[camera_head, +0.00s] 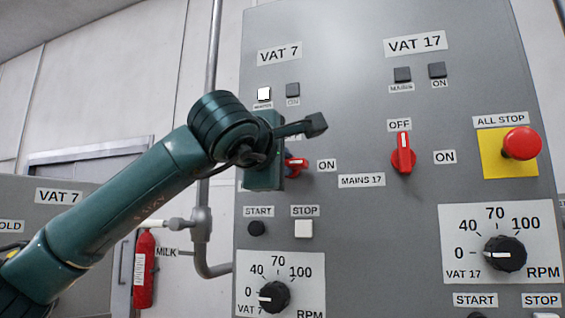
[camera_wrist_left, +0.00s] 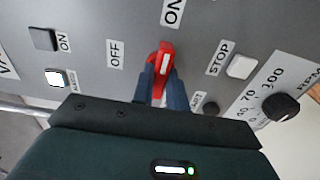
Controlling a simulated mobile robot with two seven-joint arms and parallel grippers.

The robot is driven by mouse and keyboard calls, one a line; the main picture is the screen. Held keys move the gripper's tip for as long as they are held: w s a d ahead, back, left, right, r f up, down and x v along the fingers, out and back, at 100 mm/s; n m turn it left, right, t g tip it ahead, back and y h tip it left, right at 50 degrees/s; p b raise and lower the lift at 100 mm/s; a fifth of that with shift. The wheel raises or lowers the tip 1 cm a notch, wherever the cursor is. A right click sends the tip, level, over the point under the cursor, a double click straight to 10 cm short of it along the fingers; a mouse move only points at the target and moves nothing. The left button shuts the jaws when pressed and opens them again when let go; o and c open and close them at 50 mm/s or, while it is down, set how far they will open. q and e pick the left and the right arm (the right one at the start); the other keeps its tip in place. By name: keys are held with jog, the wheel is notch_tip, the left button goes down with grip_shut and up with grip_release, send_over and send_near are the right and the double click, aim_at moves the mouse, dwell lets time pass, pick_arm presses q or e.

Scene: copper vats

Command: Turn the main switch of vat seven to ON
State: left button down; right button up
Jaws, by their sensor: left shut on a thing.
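The red main switch of vat seven (camera_head: 299,166) is on the grey panel under the VAT 7 label (camera_head: 279,54), partly hidden by my left gripper (camera_head: 288,164). In the left wrist view the red handle (camera_wrist_left: 165,52) sits between the two fingers of my left gripper (camera_wrist_left: 163,83), which is shut on it. The handle points toward the ON label (camera_wrist_left: 172,12), away from the OFF label (camera_wrist_left: 115,54). The white mains lamp (camera_head: 264,94) of vat seven looks lit; the ON lamp (camera_head: 293,90) beside it is dark. My right gripper is not in view.
To the right is the similar red switch of vat 17 (camera_head: 403,155), pointing up at OFF. A red ALL STOP button (camera_head: 521,143) is on a yellow plate. Below are a black START button (camera_head: 257,228), a white STOP button (camera_head: 304,229) and a speed knob (camera_head: 274,296).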

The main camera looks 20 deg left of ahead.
pick_arm(q)
jog(key=c, duration=1.4)
grip_release()
jog(key=s+b, duration=0.4)
jog(key=s, duration=0.9)
jog(key=shift+a, duration=0.2)
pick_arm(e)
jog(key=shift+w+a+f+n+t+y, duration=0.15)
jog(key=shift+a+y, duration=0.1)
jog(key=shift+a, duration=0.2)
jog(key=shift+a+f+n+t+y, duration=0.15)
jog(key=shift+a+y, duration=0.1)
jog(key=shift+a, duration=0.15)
